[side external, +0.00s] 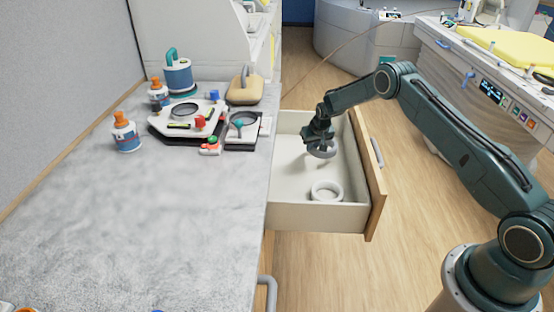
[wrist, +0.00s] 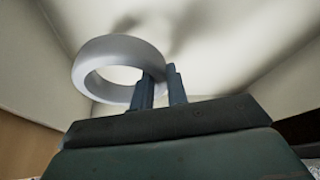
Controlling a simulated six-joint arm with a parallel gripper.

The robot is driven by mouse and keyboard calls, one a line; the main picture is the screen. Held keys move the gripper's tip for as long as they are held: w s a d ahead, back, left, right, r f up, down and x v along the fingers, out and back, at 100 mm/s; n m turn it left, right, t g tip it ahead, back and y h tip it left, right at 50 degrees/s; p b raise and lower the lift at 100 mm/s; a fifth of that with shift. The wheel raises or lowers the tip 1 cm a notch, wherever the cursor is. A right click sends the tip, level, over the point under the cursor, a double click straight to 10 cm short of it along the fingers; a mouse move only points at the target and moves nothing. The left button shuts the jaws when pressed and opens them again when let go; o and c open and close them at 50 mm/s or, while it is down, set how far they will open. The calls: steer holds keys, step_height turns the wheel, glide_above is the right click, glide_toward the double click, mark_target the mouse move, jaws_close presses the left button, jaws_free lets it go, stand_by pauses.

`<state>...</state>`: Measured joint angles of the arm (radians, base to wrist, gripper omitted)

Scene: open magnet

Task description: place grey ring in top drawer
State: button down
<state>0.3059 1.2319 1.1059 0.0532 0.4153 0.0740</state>
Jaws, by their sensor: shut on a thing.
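In the side external view, a grey ring (side external: 321,151) hangs from my gripper (side external: 320,143), inside the open top drawer (side external: 293,206). A shadow falls on the drawer floor below, so the ring looks slightly above it. In the wrist view, my gripper (wrist: 160,88) has its two fingers shut on the right side of the ring's band (wrist: 88,72). The pale drawer walls and floor (wrist: 225,50) surround it. A second, lighter ring (side external: 326,191) lies flat on the drawer floor near its front side in the side external view.
The drawer's wooden front (side external: 367,165) stands on the right, near my arm. The marble-look counter (side external: 190,220) is left of the drawer, holding bottles (side external: 126,134), a white device (side external: 187,119) and a dark tray (side external: 241,130). The drawer floor between the two rings is bare.

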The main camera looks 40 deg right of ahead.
mark_target(313, 154)
steer(key=shift+f, duration=2.75)
steer(key=shift+f, duration=0.15)
steer(key=c, duration=1.4)
jaws_free()
steer(key=shift+v, duration=6.1)
